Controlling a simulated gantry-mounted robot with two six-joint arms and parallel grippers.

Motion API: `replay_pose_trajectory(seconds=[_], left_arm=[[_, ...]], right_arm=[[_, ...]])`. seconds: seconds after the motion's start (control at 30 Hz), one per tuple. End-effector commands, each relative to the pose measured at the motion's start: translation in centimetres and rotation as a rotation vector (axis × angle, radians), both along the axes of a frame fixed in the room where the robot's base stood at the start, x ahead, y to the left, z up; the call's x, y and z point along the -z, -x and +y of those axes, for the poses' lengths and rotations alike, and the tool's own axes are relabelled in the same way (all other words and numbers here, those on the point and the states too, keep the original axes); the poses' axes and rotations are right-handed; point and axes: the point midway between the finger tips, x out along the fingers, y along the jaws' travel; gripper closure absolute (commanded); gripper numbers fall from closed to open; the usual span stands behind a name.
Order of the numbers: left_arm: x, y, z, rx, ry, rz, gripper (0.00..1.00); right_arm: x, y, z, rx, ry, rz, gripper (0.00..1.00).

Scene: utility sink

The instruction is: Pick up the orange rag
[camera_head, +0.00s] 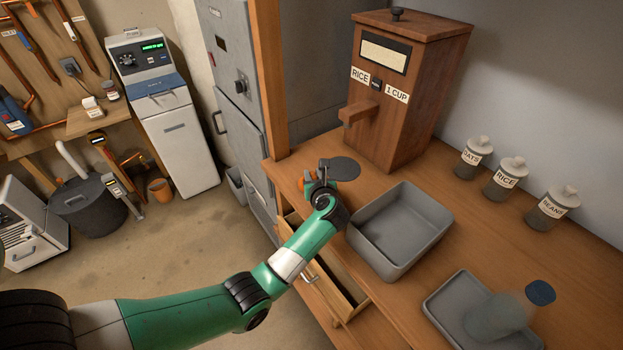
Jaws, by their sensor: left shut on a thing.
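My left arm reaches in from the lower left to the front left edge of the wooden counter, beside a grey basin. My left gripper (314,184) is at the far end of this arm, mostly hidden by its own wrist. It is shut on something. A small orange patch, seemingly the orange rag (301,185), shows at its left side; most of it is hidden. My right gripper is not in view.
The grey basin (441,214) stands right of my gripper, with a wooden rice dispenser (427,95) behind. A drawer (346,291) is open below the counter edge. A grey tray (448,291) with a blurred bottle (505,316) lies at lower right. Labelled jars (506,180) stand along the wall.

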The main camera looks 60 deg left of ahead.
Motion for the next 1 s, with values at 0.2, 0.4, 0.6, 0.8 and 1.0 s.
replay_pose_trajectory(seconds=[0.2, 0.4, 0.6, 0.8, 1.0], left_arm=[[-1.4, 0.0, 0.0, 0.000, 0.000, -0.002, 1.00], [-5.3, 0.5, -1.4, 0.002, -0.002, -0.006, 1.00], [-10.0, 2.7, -6.0, 0.006, -0.002, -0.005, 1.00], [-12.0, 5.0, -10.5, 0.004, 0.001, -0.003, 1.00], [-12.9, 6.0, -12.4, 0.001, 0.000, 0.001, 1.00]], right_arm=[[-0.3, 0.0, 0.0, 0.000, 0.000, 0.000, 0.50], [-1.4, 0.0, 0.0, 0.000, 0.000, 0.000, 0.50], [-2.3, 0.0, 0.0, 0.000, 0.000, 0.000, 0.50], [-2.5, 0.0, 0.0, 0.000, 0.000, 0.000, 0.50], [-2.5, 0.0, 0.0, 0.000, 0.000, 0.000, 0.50]])
